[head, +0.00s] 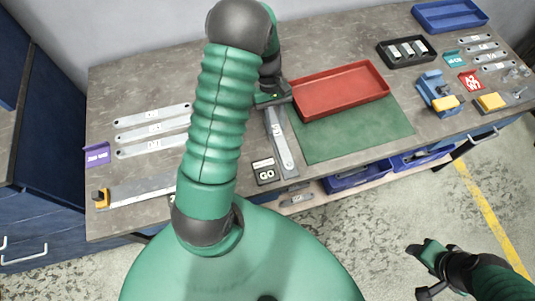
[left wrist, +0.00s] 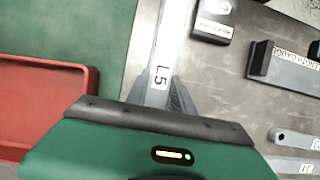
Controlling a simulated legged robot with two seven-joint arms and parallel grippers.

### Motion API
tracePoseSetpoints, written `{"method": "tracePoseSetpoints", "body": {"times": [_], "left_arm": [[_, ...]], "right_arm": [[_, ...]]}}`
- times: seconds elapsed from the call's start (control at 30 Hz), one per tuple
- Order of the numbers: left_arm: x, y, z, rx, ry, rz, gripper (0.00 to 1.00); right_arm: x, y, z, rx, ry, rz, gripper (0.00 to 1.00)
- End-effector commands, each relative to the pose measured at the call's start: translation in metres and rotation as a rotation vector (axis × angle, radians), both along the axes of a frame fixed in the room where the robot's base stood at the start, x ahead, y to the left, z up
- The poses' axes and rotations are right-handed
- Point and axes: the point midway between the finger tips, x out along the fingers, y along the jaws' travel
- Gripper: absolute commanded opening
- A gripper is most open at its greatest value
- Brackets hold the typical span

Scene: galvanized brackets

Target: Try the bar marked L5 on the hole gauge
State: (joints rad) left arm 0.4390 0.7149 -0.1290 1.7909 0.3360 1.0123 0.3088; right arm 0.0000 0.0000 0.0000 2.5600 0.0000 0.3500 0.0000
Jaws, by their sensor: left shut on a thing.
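The bar marked L5 (left wrist: 160,77) is a pale flat metal strip between the fingers of my left gripper (left wrist: 157,95). In the head view the left gripper (head: 271,103) is at the bar's far end, partly behind my arm, and the bar (head: 284,150) runs toward the table's front edge. A darker grey strip (head: 271,135) shows along the bar; I cannot tell whether they touch. A small dark block (head: 265,171) with a two-circle label, likely the hole gauge's marker, stands just left of its near end. My right gripper (head: 420,272) is open and empty above the floor.
A red tray (head: 340,90) and green mat (head: 355,137) lie right of the bar. Several pale bars (head: 150,115) and the length gauge (head: 145,190) lie left. A black tray (head: 407,50), blue clamp (head: 438,90) and blue bin (head: 450,15) stand right.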

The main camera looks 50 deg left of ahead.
Motion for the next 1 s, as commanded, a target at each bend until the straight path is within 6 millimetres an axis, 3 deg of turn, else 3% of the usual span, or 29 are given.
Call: {"method": "tracePoseSetpoints", "body": {"times": [0.23,0.27,0.43,0.77,0.87,1.0], "left_arm": [[0.000,0.000,0.000,0.000,0.000,0.000,0.00],[0.000,0.000,0.000,0.000,0.000,0.000,0.31],[0.000,0.000,0.000,0.000,0.000,0.000,0.54],[0.001,0.001,0.002,0.000,0.000,0.000,0.54],[0.003,0.005,0.012,0.002,-0.003,0.001,0.54],[0.010,0.017,0.042,0.004,-0.005,0.001,0.54]], "right_arm": [[0.000,0.000,0.000,0.000,0.000,0.000,0.54],[0.000,0.000,0.000,0.000,0.000,0.000,0.54],[0.000,0.000,0.000,0.000,0.000,0.000,0.54],[0.000,0.000,0.000,0.000,0.000,0.000,0.54],[0.000,0.000,0.000,0.000,0.000,0.000,0.54],[0.000,0.000,0.000,0.000,0.000,0.000,0.54]]}}
